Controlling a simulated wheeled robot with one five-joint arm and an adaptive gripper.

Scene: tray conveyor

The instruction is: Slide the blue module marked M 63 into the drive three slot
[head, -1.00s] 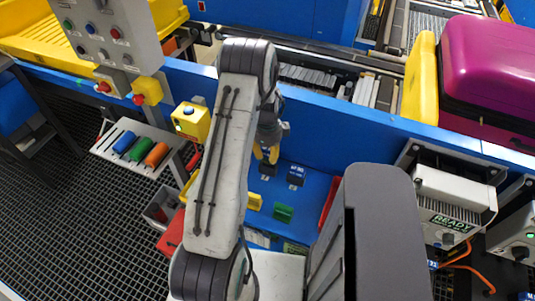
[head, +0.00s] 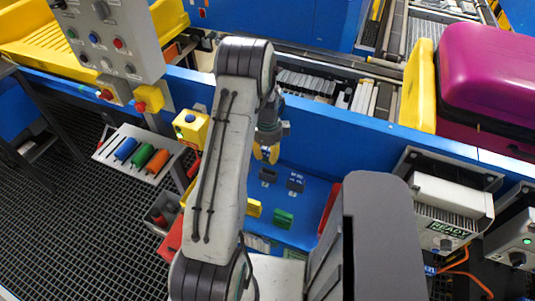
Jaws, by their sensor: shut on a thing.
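My gripper (head: 267,154), with yellow fingertips, is shut above the blue work surface in the middle of the head view. A small dark block (head: 268,177), apparently a module, shows just below the fingertips. Its marking is too small to read, and its contact with the fingers is hard to make out. A dark blue module (head: 295,181) with small white lettering stands to its right, apart from the gripper; I cannot read the number surely. At the right is a white-grey drive unit (head: 453,191) with a READY display (head: 447,229). I cannot tell which slot is drive three.
Green (head: 284,218) and yellow (head: 253,208) blocks lie on the blue surface, with a red strip (head: 329,207) at its right. A blue wall (head: 345,128) stands behind. A purple suitcase (head: 488,70) is on the conveyor. Another unit (head: 515,243) stands at the far right.

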